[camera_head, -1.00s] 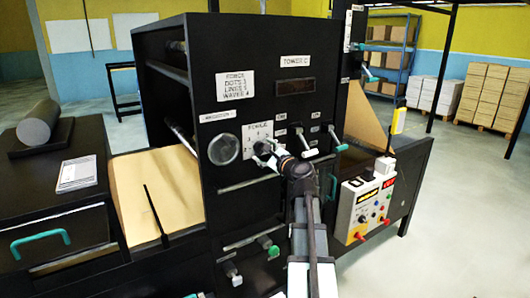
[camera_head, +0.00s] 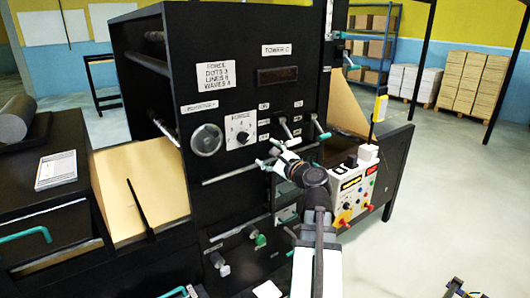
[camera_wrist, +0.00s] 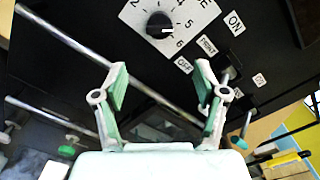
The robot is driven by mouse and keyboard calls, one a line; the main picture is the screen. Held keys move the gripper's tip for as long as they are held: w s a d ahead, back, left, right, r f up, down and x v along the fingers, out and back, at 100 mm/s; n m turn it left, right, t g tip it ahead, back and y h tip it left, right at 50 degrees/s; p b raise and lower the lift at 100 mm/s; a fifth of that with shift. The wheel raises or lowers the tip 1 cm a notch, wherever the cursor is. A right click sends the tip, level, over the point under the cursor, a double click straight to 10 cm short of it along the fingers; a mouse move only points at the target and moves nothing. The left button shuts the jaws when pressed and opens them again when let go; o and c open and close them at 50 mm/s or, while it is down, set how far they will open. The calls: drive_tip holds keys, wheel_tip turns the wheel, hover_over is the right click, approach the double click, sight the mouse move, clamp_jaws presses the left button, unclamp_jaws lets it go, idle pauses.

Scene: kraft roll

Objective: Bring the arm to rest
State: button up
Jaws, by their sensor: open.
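My gripper (camera_head: 272,152) is open and empty in front of the black machine panel (camera_head: 205,105), with my arm reaching up from the bottom of the head view. In the wrist view my gripper (camera_wrist: 160,95) shows two green-padded fingers spread apart, with nothing between them. Beyond the fingers is the force dial (camera_wrist: 160,25), a black knob on a white numbered plate. The dial also shows uncovered in the head view (camera_head: 241,130), left of and above my gripper. A metal bar (camera_wrist: 75,45) crosses the panel behind the fingers.
Small levers (camera_head: 287,131) stick out of the panel close to my gripper. A white control box (camera_head: 352,190) with coloured buttons stands to the right. A round gauge (camera_head: 207,140) is at the left. Open floor (camera_head: 440,210) lies on the right.

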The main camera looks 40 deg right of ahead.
idle(0.4)
